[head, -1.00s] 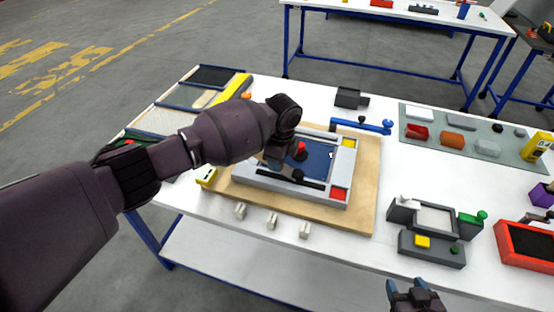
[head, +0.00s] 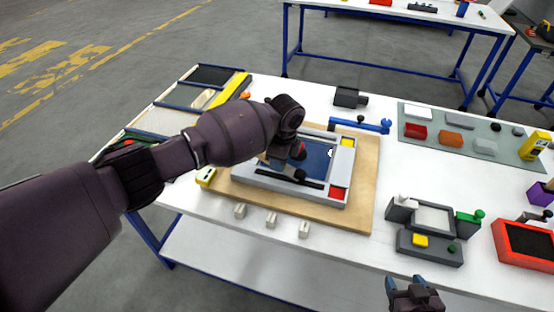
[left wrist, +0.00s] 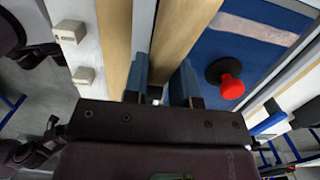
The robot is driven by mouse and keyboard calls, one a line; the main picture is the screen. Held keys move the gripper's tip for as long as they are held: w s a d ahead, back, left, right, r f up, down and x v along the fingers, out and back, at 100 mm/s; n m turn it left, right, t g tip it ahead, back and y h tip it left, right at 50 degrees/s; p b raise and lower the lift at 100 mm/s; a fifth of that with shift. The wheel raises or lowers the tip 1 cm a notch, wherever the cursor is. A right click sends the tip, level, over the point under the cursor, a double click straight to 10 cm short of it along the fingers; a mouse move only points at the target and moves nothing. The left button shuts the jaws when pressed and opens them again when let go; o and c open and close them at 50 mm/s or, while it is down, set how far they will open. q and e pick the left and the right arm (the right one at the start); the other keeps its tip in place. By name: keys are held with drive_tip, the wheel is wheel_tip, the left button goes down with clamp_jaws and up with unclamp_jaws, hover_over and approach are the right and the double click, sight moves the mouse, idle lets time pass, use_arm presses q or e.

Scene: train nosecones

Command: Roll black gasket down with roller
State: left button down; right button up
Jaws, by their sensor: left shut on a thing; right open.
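The black gasket (head: 263,174) is a dark strip along the near side of the grey frame, which surrounds a blue panel (head: 320,157). My left gripper (head: 279,160) is over the frame's near left part, shut on what seems to be the roller. A small round black piece (head: 300,175), likely its wheel, is at the strip. My arm hides most of the grip. The left wrist view shows the left fingers (left wrist: 163,92), but the held thing is barely visible there. My right gripper (head: 415,290) is open and empty at the bottom, in front of the table.
A red knob on a black base (left wrist: 231,87) stands on the panel close to my left fingers. Small pale blocks (head: 271,219) line the table's near edge. A grey fixture (head: 430,247) and a red tray (head: 505,255) stand to the right. A blue clamp (head: 362,126) is behind.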

sight(298, 172)
use_arm(q)
drive_tip(key=shift+s+d, duration=0.15)
drive_tip(key=shift+d, duration=0.5)
drive_tip(key=shift+s+f+p, duration=0.1)
drive_tip(key=shift+f+p, duration=0.05)
drive_tip(key=shift+p, duration=0.3)
idle(1.1)
idle(0.6)
drive_tip(key=shift+s+d+p, duration=0.1)
drive_tip(key=shift+d+p, duration=0.25)
drive_tip(key=shift+d, duration=0.45)
drive_tip(key=shift+s+d+r, duration=0.1)
drive_tip(key=shift+d+r, duration=0.1)
drive_tip(key=shift+f, duration=0.2)
idle(1.0)
drive_tip(key=shift+r, duration=0.1)
idle(0.4)
drive_tip(key=shift+s+d, duration=0.15)
drive_tip(key=shift+d, duration=0.35)
drive_tip(key=shift+s+d, duration=0.1)
drive_tip(key=shift+d, duration=0.45)
